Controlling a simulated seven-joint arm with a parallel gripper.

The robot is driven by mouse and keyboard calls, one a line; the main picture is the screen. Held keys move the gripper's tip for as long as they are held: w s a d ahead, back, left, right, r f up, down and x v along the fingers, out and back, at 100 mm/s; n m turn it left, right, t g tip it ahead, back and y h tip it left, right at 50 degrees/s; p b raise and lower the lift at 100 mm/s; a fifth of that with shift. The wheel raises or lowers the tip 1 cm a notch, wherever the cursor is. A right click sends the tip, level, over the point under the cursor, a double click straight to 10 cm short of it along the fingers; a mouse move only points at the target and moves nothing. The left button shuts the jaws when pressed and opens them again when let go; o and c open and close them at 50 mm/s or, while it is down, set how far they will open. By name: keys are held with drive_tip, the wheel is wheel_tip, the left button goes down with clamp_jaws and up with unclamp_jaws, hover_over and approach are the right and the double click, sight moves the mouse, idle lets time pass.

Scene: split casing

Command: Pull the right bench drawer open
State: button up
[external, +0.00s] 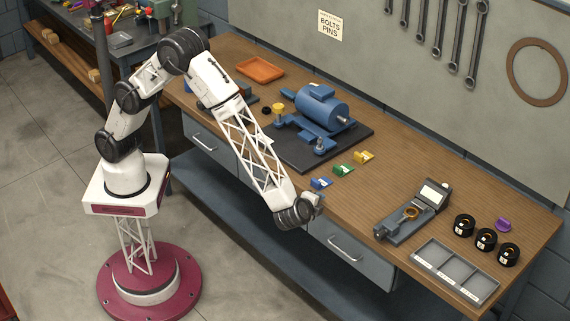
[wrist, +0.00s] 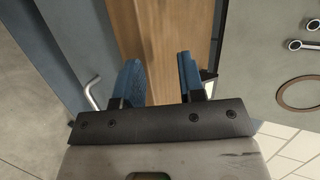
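The right bench drawer (external: 376,264) is a grey front under the wooden bench top, and it looks shut. Its silver bar handle (external: 345,248) runs along the front. My gripper (external: 317,203) is above and to the left of this handle, near the bench's front edge, apart from the handle. In the wrist view the two blue fingers of my gripper (wrist: 160,75) stand apart with nothing between them. A silver handle (wrist: 93,94) shows there to the left of the fingers; I cannot tell for sure which drawer it belongs to.
The left drawer (external: 212,146) looks shut. A lower shelf (external: 240,225) runs beneath the drawers.

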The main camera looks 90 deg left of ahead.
sight(341, 249)
drive_tip(key=w+d+f+m+t, duration=0.2)
drive_tip(key=w+d+f+t, duration=0.2)
drive_tip(key=d+f, duration=0.9)
drive_tip(key=shift+d+f+m+h, duration=0.2)
drive_tip(key=shift+f+m+h, duration=0.1)
drive_tip(key=shift+f, duration=0.25)
drive_tip(key=shift+a, duration=0.1)
drive_tip(key=shift+x, duration=3.75)
drive_tip(key=shift+c, duration=0.3)
clamp_jaws()
